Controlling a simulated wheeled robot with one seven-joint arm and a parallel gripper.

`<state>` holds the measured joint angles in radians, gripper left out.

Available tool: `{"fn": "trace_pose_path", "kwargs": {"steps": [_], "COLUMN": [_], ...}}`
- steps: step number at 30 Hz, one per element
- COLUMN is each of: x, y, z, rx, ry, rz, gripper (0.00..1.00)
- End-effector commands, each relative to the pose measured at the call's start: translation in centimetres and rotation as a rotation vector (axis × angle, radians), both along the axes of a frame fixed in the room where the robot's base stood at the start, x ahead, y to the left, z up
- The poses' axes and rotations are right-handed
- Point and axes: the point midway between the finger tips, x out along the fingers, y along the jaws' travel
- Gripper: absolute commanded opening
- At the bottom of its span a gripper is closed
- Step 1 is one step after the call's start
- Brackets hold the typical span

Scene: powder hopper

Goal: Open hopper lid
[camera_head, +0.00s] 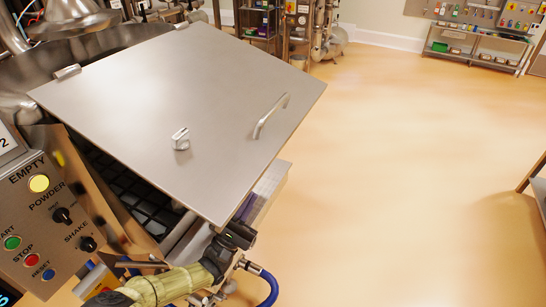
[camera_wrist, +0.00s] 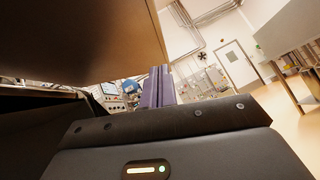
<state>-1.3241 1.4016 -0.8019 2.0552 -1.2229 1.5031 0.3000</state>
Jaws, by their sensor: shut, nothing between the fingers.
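The hopper lid (camera_head: 160,95) is a large flat steel plate, tilted, with a gap along its near edge. A dark grid (camera_head: 115,185) inside the hopper shows through the gap. The lid carries a bar handle (camera_head: 270,116) near its right edge and a small latch knob (camera_head: 180,139). My gripper (camera_head: 245,206) is at the lid's near right corner, with its fingers partly hidden by the lid edge. In the wrist view, the purple fingers (camera_wrist: 158,87) are together and empty, beside or under the lid's underside (camera_wrist: 85,40); contact is unclear.
A control panel (camera_head: 45,215) with buttons and knobs stands at the left, close to my arm. A hinge (camera_head: 67,72) is at the lid's far left edge. A blue hose (camera_head: 268,285) hangs below my gripper. Open floor (camera_head: 420,150) lies to the right.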

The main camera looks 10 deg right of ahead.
Motion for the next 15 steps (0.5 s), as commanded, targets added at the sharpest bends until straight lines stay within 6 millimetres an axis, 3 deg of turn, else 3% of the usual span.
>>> {"fn": "trace_pose_path", "kwargs": {"steps": [8,15], "x": [0.8,2.7], "y": [-1.3,-3.8], "z": [1.4,4.2], "rx": [0.000,0.001], "ry": [-0.001,-0.002], "rz": [-0.005,-0.010], "gripper": [0.00,0.00]}}
